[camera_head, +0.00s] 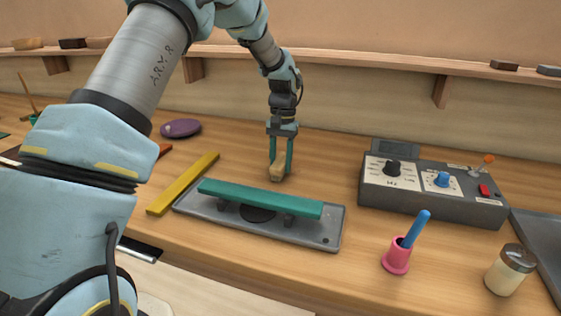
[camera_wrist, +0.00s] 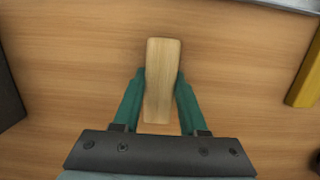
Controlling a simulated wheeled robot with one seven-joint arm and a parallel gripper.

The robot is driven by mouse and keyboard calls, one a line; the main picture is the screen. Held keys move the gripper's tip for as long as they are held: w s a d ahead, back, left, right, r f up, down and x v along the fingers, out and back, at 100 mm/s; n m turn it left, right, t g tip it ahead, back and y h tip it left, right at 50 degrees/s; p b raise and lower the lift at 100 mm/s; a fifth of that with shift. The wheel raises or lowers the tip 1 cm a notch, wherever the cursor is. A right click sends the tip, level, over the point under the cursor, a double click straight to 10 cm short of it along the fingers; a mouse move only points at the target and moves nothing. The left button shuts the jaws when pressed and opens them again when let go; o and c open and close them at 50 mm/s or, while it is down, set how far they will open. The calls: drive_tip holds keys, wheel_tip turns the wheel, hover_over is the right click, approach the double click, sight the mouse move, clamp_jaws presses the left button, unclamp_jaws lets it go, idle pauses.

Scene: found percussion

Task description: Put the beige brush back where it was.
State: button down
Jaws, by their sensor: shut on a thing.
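The beige brush (camera_head: 277,172) is a small pale wooden block between the fingers of my gripper (camera_head: 281,165). In the wrist view the brush (camera_wrist: 162,75) points away from my palm, and both green fingers of the gripper (camera_wrist: 160,100) press on its sides. It is at or just above the wooden table, behind the grey tray (camera_head: 335,232); I cannot tell whether it touches the table. No bristles can be made out.
A green bar (camera_head: 260,198) stands on the grey tray. A yellow bar (camera_head: 185,183) lies to its left. A grey control box (camera_head: 435,198), a pink cup (camera_head: 396,260) with a blue stick, and a jar (camera_head: 510,270) stand right. Table between brush and box is clear.

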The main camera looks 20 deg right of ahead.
sight(282, 156)
drive_tip(key=shift+f, duration=0.15)
drive_tip(key=shift+c, duration=2.2)
unclamp_jaws()
wheel_tip(282, 156, up, 12)
drive_tip(key=w+d+b, duration=0.1)
drive_tip(key=b, duration=0.1)
drive_tip(key=shift+w, duration=0.15)
drive_tip(key=a+f+n+t+h, duration=0.1)
drive_tip(key=a+f+n, duration=0.15)
drive_tip(key=a, duration=1.65)
drive_tip(key=s+a+f+n+t, duration=0.1)
drive_tip(key=s+a+f+n, duration=0.1)
drive_tip(key=s+a, duration=0.4)
drive_tip(key=s+a+f+n+t, duration=0.1)
drive_tip(key=s+a, duration=0.5)
drive_tip(key=a, duration=0.6)
drive_tip(key=shift+s+a+f+n, duration=0.15)
drive_tip(key=shift+a+f+n, duration=0.3)
drive_tip(key=shift+n, duration=0.5)
